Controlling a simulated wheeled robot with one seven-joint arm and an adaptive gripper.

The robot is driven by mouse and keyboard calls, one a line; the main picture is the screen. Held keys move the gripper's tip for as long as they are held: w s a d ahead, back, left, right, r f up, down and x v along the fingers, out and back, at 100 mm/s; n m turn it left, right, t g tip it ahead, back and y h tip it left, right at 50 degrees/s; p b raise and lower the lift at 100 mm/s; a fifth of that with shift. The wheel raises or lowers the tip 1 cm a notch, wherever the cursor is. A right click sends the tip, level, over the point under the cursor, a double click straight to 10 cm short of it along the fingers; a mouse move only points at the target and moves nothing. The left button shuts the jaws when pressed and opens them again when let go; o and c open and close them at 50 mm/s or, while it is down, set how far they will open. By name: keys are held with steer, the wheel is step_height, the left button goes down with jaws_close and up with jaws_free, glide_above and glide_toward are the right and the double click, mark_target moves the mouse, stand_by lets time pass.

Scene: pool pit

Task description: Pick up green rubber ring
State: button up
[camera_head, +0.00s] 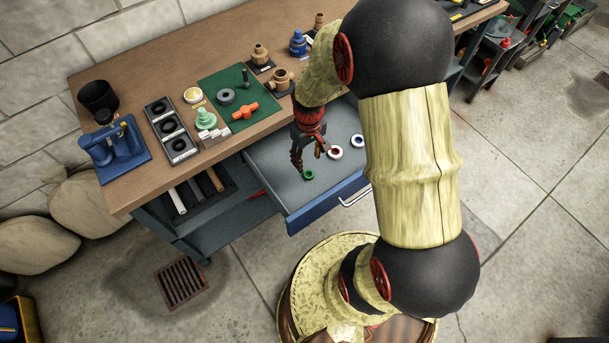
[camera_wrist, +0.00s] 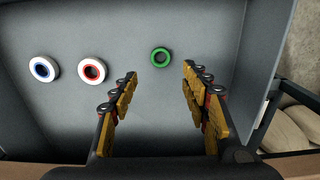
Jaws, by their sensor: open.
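The green rubber ring (camera_head: 308,175) lies flat on the floor of the open blue-fronted drawer (camera_head: 272,163), near its front. In the wrist view the green ring (camera_wrist: 153,55) lies beyond my fingertips, between their lines. My gripper (camera_head: 297,165) is inside or just above the drawer, pointing down, close to the green ring on its left. In the wrist view my gripper (camera_wrist: 160,72) has its two yellow fingers wide apart with nothing between them. The height gap between fingertips and ring is hard to judge.
Two white rolls, one with a red centre (camera_head: 335,152) and one with a blue centre (camera_head: 357,140), lie in the drawer right of the green ring. The drawer walls surround them. The wooden workbench (camera_head: 130,190) above holds a green mat (camera_head: 232,88) and several fittings.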

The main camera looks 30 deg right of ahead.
mark_target(308, 175)
step_height(308, 175, down, 8)
steer(key=b, duration=0.3)
steer(key=shift+s+r, duration=0.15)
steer(key=shift+r, duration=0.2)
steer(key=shift+c, duration=0.4)
steer(key=c, duration=0.7)
steer(key=shift+c, duration=0.3)
